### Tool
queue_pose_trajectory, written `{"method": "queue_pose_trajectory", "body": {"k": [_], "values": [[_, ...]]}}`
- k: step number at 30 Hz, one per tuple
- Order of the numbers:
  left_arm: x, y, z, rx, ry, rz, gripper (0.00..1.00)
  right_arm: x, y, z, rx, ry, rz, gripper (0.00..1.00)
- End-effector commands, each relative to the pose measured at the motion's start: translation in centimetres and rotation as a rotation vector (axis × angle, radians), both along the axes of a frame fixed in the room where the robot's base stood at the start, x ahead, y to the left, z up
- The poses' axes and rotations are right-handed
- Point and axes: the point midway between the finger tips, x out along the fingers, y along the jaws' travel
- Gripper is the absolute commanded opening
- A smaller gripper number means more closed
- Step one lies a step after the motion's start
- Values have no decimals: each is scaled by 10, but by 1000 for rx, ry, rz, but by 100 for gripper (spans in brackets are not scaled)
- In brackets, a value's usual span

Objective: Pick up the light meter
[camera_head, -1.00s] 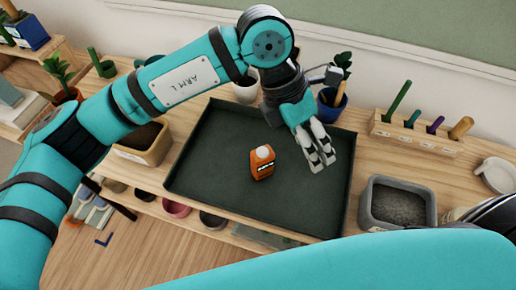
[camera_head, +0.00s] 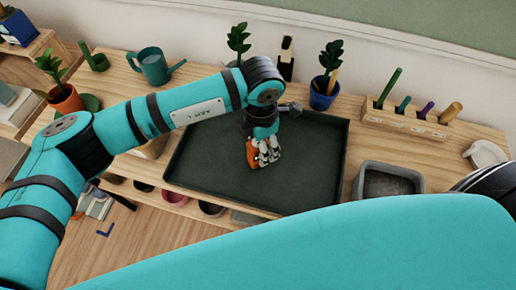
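The light meter (camera_head: 251,153) is a small orange device standing on the dark green tray (camera_head: 310,175), left of the tray's middle. My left gripper (camera_head: 266,154) is down at the meter. Its pale fingers cover the meter's right side and much of its front, so only an orange strip shows at the left. Whether the fingers are closed on it or only beside it cannot be told. My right gripper is out of view.
The tray lies on a wooden bench. Behind it are a teal watering can (camera_head: 154,66) and a blue-potted plant (camera_head: 324,92). At the right are a wooden peg holder (camera_head: 404,122) and a grey planter (camera_head: 388,183). The tray's right half is clear.

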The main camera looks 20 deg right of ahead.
Motion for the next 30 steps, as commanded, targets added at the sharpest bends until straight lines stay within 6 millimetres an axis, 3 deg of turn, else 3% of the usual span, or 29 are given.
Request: {"method": "queue_pose_trajectory", "body": {"k": [7, 12, 20, 30], "values": [[-1, 6, -28, 2, 5, 2, 62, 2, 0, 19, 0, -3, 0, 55], [0, 5, -49, 0, 3, 0, 62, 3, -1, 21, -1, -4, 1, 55], [0, 5, -53, 0, 1, 0, 62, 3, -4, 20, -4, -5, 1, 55], [0, 5, -52, 0, 1, 0, 18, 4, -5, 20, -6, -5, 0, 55]]}}
